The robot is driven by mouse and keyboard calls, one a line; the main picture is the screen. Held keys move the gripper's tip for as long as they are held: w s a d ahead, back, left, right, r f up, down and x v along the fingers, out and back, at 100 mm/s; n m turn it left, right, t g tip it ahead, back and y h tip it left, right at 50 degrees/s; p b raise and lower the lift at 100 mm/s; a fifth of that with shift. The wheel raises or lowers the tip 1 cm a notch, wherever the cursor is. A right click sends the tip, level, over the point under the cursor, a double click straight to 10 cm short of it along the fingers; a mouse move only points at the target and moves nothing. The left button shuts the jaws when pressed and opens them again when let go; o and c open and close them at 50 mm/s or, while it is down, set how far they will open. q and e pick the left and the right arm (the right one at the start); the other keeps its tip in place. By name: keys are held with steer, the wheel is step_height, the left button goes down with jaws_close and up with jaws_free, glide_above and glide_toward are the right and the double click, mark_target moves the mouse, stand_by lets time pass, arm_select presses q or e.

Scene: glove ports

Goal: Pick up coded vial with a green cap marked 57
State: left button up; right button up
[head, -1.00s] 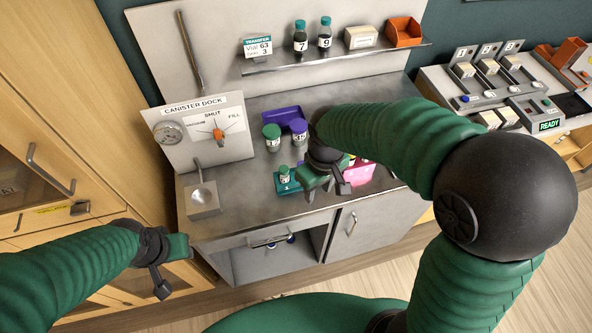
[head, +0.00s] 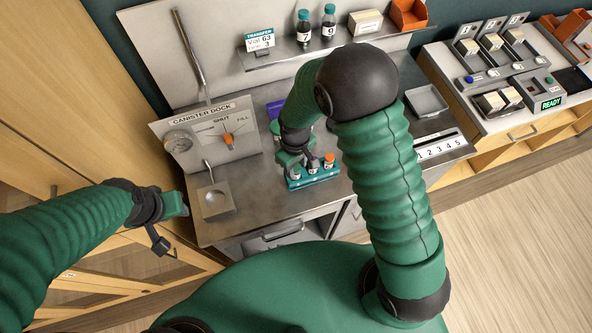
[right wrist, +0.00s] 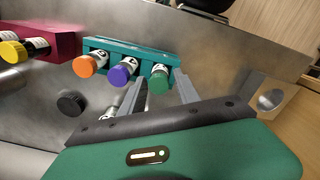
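A teal rack (head: 316,180) stands near the front of the steel bench under my right gripper (head: 290,160). In the right wrist view the rack (right wrist: 120,46) holds vials with an orange cap (right wrist: 84,65), a purple cap (right wrist: 121,75) and a green cap (right wrist: 159,82). The fingers of my right gripper (right wrist: 158,90) are spread, one to each side of the green-capped vial; I cannot tell whether they touch it. The number on that vial is not readable. My left gripper (head: 172,212) hangs at the left, away from the bench; its opening is unclear.
A magenta rack (right wrist: 50,40) with a yellow-capped vial (right wrist: 14,52) lies beside the teal one. A black cap (right wrist: 72,103) is nearby. The canister dock (head: 210,135) and a steel cup block (head: 215,202) stand left. Vials 7 and 9 stand on the shelf (head: 290,55).

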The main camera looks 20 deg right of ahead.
steer(key=shift+w+a+f, duration=0.1)
steer(key=shift+a+f, duration=0.05)
steer(key=shift+f, duration=0.5)
steer(key=shift+w+a+f, duration=0.15)
steer(key=shift+a+f, duration=0.05)
steer(key=shift+f, duration=0.05)
steer(key=shift+d+r, duration=0.1)
steer(key=shift+d, duration=0.1)
steer(key=shift+c, duration=1.3)
steer(key=shift+d, duration=0.25)
jaws_close()
steer(key=shift+a, duration=0.2)
